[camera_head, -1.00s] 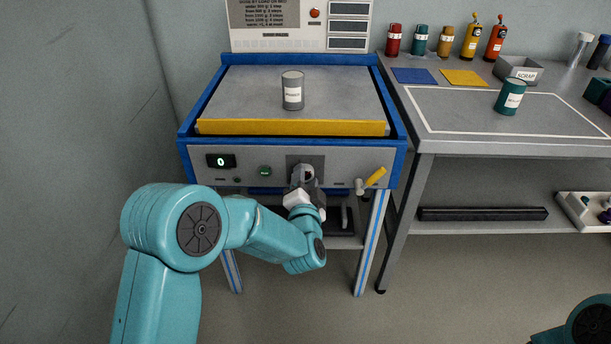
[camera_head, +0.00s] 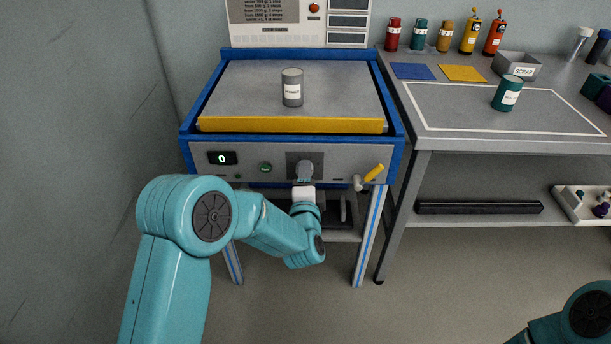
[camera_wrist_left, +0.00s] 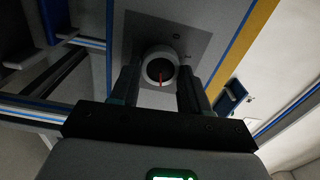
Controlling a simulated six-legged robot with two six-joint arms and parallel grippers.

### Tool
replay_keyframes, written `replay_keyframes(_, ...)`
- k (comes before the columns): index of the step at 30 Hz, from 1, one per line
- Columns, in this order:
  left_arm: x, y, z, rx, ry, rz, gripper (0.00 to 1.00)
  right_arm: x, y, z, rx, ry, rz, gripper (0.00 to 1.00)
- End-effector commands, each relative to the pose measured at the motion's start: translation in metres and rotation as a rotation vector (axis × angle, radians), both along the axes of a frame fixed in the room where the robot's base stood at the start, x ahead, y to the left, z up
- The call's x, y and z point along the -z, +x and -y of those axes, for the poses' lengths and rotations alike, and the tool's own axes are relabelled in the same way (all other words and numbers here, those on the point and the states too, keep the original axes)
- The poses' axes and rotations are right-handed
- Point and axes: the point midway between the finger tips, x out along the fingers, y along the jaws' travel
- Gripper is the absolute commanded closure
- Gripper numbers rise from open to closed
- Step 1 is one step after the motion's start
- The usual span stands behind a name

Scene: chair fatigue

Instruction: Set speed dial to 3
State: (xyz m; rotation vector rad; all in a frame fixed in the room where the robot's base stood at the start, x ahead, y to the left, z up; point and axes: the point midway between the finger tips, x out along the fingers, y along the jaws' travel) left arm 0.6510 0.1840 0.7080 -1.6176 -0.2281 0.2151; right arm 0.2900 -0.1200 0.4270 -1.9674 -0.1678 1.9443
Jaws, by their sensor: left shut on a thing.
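The speed dial (camera_head: 305,168) is a round grey knob on a dark square plate in the machine's front panel. My left gripper (camera_head: 305,182) is at the dial. In the left wrist view its two fingers (camera_wrist_left: 159,86) stand on either side of the knob, shut on it. The small display (camera_head: 222,158) left of the dial shows 0. My right gripper is out of view.
A grey labelled can (camera_head: 292,88) stands on the machine's top behind a yellow bar (camera_head: 290,125). A yellow-handled lever (camera_head: 373,173) is right of the dial. A workbench (camera_head: 430,143) with cans, bottles and a scrap tray (camera_head: 516,67) stands to the right.

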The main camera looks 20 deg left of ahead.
Motion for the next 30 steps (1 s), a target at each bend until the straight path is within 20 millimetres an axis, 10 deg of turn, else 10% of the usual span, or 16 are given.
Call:
replay_keyframes(12,0.001,0.000,0.000,0.001,0.009,-0.005,0.85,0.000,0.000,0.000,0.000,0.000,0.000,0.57)
replay_keyframes(13,0.001,0.000,0.000,0.001,0.009,-0.005,0.51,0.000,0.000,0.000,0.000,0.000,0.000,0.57)
replay_keyframes(15,0.001,0.000,0.000,0.001,0.009,-0.005,0.29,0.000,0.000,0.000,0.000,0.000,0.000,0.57)
replay_keyframes(30,0.000,-0.024,0.008,0.004,0.009,-0.006,0.29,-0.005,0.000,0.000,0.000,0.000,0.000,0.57)
